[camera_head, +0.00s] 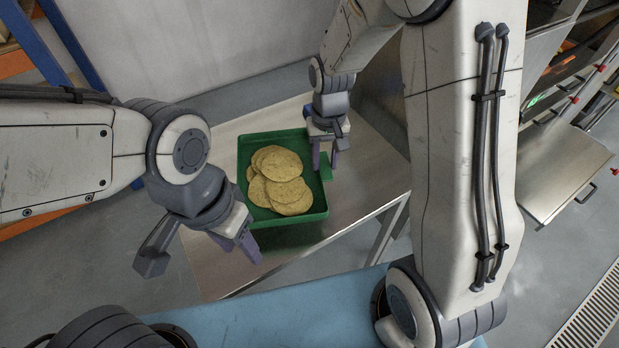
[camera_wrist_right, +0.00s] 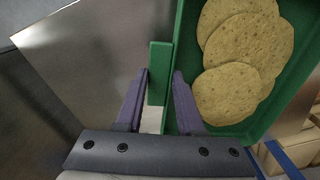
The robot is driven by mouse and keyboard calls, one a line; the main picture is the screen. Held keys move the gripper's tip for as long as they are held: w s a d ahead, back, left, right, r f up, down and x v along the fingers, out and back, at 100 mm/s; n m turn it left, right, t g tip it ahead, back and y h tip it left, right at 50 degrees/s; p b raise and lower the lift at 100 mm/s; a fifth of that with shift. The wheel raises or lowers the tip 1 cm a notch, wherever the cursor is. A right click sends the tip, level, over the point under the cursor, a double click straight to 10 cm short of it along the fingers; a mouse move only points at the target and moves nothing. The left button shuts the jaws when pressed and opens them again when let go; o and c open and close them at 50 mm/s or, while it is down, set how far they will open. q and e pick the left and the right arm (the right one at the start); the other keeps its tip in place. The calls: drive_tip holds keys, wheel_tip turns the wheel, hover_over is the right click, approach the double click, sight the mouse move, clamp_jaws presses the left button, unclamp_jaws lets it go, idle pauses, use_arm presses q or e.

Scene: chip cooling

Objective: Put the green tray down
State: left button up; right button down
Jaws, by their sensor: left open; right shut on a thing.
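The green tray (camera_head: 300,219) holds a pile of round, pale yellow flatbread-like chips (camera_head: 280,182). It is at the steel table (camera_head: 345,205), level, with a dark shadow along its front edge. I cannot tell for sure whether its bottom touches the top. My right gripper (camera_head: 325,163) is shut on the tab on the tray's right side. In the right wrist view the green tab (camera_wrist_right: 159,75) sits between the two purple fingers. My left gripper (camera_head: 238,246) is open and empty, beside the tray's front left corner and apart from it.
The steel top is bare left of the tray and in front of it. A blue surface (camera_head: 300,312) lies nearest me. A steel unit with an open flap (camera_head: 560,165) stands at the right. A blue and orange rack (camera_head: 62,40) stands at the upper left.

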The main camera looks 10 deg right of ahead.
sight(311, 177)
drive_tip(key=a, duration=0.1)
drive_tip(key=a+f, duration=0.2)
drive_tip(key=shift+s+a, duration=0.15)
drive_tip(key=shift+s, duration=0.2)
drive_tip(key=shift+f+p, duration=0.45)
drive_tip(key=shift+f, duration=1.55)
drive_tip(key=c, duration=0.5)
unclamp_jaws()
drive_tip(key=shift+f, duration=0.1)
wheel_tip(311, 177, up, 12)
drive_tip(key=shift+f+b, duration=0.15)
drive_tip(key=shift+b, duration=0.4)
drive_tip(key=s+a+r+n, duration=0.1)
drive_tip(key=s+a+n, duration=0.1)
drive_tip(key=s, duration=0.5)
drive_tip(key=s+a+r+n, duration=0.2)
drive_tip(key=s+n, duration=0.1)
drive_tip(key=s, duration=0.4)
drive_tip(key=s+a+r+n, duration=0.1)
drive_tip(key=s+a+n, duration=0.1)
drive_tip(key=s, duration=0.4)
drive_tip(key=shift+s+a+r+n+y, duration=0.3)
drive_tip(key=shift+s+n+y, duration=0.1)
drive_tip(key=shift+n, duration=0.3)
